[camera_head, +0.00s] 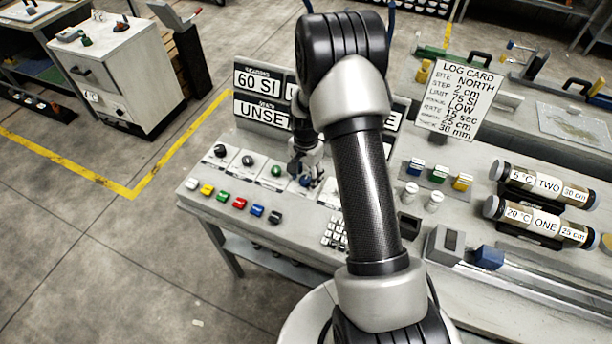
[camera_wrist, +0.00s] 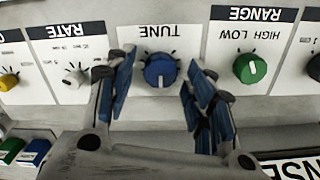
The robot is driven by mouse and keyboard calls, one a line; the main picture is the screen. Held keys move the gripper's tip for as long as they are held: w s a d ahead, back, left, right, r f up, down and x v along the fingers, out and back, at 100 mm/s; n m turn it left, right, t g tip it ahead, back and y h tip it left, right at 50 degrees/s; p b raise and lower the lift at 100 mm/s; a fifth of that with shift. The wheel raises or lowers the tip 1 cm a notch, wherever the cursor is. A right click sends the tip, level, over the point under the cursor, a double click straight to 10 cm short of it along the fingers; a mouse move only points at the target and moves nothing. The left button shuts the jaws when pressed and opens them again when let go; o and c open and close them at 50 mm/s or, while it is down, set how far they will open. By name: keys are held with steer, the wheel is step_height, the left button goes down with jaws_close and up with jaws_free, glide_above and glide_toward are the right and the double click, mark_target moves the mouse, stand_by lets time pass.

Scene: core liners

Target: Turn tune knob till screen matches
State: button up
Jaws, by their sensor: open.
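The blue tune knob (camera_wrist: 160,70) sits under an upside-down TUNE label in the wrist view, its white pointer towards the bottom of that picture. My gripper (camera_wrist: 163,82) is open, with one blue-padded finger on each side of the knob and gaps between. In the head view my gripper (camera_head: 306,165) is low over the console, close to the blue knob (camera_head: 305,181). The upper screen (camera_head: 258,80) reads 60 SI and the lower screen (camera_head: 262,112) reads UNSET, cut off by my arm. The log card (camera_head: 460,98) reads LIMIT 75 SI and LOW.
The green range knob (camera_wrist: 250,68) is right of my fingers in the wrist view. The white rate knob (camera_wrist: 74,77) is to the left. Coloured buttons (camera_head: 239,203) line the console front. Labelled core tubes (camera_head: 545,186) lie at the right.

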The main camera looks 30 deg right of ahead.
steer(key=shift+c, duration=0.4)
steer(key=c, duration=1)
steer(key=shift+n, duration=0.4)
steer(key=n, duration=0.5)
steer(key=shift+n, duration=0.4)
steer(key=n, duration=0.3)
steer(key=shift+a+n, duration=0.1)
steer(key=shift+n, duration=2)
